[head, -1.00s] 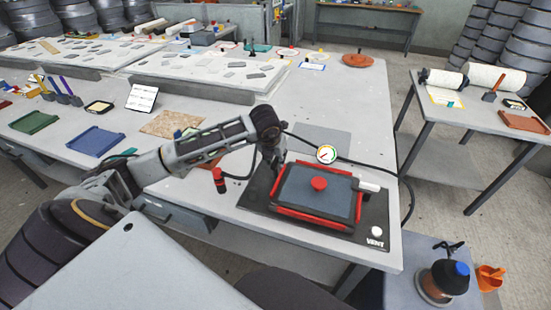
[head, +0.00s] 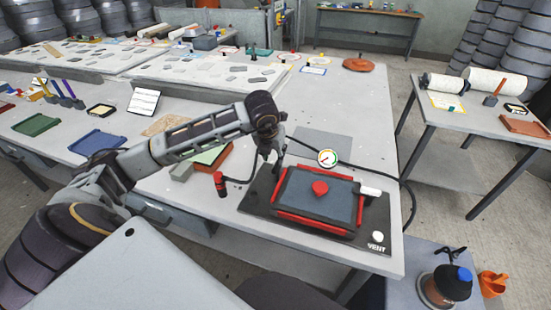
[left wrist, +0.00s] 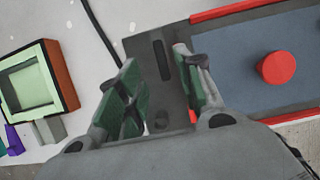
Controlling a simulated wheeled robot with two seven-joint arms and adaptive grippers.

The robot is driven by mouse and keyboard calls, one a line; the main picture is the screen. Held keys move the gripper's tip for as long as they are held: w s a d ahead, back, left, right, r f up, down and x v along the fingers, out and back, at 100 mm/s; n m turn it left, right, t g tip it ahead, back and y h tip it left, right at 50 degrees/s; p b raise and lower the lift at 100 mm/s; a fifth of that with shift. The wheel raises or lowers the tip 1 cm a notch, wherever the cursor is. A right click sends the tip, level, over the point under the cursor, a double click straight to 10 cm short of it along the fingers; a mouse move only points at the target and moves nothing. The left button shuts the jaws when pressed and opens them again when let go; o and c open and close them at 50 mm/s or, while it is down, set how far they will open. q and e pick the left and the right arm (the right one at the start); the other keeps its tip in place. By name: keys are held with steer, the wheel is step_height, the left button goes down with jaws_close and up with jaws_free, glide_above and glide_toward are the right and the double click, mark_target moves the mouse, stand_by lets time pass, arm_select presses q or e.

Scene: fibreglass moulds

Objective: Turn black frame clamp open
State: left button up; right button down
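A black base plate (head: 262,190) lies at the front of the table and carries a blue-grey panel (head: 300,195) in a red frame (head: 312,223). A red knob (head: 320,188) sits on the panel; it also shows in the left wrist view (left wrist: 277,68). My left gripper (head: 270,162) points down over the plate's left end, beside the frame. In the left wrist view its green-padded fingers (left wrist: 160,90) are apart. A dark narrow bar or slot (left wrist: 161,60) and a small dark peg (left wrist: 159,122) show between them, not gripped. Which part is the black clamp, I cannot tell. My right gripper is out of view.
A gauge (head: 327,157) with a black hose stands behind the plate, and a white handle (head: 370,190) is at its right. A red-topped cylinder (head: 219,183) and a green-and-red box (head: 213,158) are left of it.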

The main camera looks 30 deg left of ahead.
arm_select(q)
steer(key=shift+v, duration=2.5)
steer(key=shift+f, duration=0.1)
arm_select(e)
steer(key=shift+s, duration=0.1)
